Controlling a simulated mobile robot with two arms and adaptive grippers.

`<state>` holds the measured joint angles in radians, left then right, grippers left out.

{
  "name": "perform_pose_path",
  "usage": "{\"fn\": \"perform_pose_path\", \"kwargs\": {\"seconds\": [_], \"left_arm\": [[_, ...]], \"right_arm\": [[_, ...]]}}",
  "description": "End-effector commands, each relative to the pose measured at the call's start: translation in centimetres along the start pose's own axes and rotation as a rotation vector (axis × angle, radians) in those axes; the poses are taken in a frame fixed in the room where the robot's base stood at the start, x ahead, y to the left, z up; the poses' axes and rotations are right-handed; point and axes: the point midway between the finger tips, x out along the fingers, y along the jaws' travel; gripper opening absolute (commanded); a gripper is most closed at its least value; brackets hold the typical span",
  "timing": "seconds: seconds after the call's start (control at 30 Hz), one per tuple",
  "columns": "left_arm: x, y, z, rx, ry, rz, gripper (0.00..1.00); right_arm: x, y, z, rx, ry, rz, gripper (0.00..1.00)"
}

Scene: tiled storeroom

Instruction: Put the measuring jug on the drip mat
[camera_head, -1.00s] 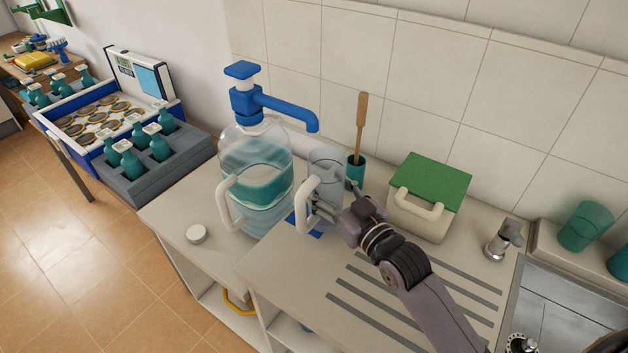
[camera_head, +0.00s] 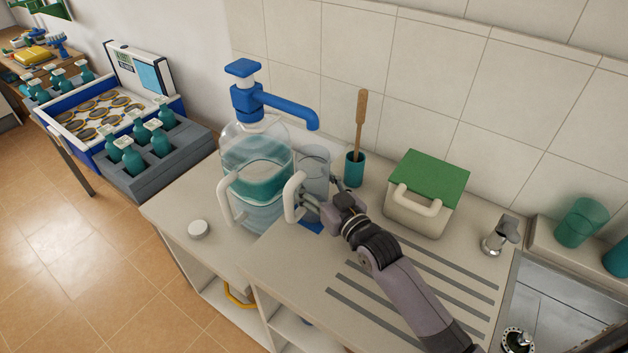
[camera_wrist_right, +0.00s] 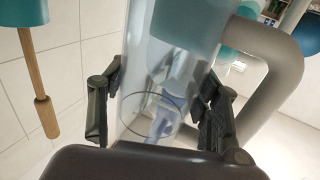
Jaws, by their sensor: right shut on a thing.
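The measuring jug (camera_head: 316,168) is a clear cylinder with a white handle, upright beside the big water dispenser. My right gripper (camera_head: 323,198) is shut on the jug's body; in the right wrist view the jug (camera_wrist_right: 160,95) stands between the two fingers (camera_wrist_right: 158,110), its handle to one side. The blue drip mat (camera_head: 312,228) lies on the counter under and in front of the jug, mostly hidden. Whether the jug's base touches anything cannot be told. My left gripper is not in view.
The dispenser (camera_head: 255,190) with blue pump and spout stands close left of the jug. A brush in a teal cup (camera_head: 355,170) and a green-lidded box (camera_head: 425,195) stand behind and right. The grooved counter (camera_head: 300,262) has free room.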

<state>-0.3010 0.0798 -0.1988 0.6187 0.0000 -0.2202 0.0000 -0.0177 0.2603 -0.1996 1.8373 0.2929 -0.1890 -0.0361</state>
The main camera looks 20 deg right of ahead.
Motion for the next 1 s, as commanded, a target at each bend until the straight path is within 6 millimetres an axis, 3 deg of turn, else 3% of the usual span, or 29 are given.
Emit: {"fn": "perform_pose_path", "kwargs": {"seconds": [0.3,0.7,0.87,1.0], "left_arm": [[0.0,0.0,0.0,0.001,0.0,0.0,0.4],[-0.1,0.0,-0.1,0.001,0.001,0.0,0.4],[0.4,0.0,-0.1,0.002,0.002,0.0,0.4],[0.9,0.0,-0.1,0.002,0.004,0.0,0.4]], "right_arm": [[0.0,0.0,0.1,0.0,-0.001,0.0,0.77],[-0.2,0.0,-0.2,0.0,-0.001,0.0,0.78],[-2.4,0.0,0.1,0.0,-0.003,-0.001,0.78],[-5.4,0.0,0.2,-0.001,-0.004,-0.001,0.78]]}}
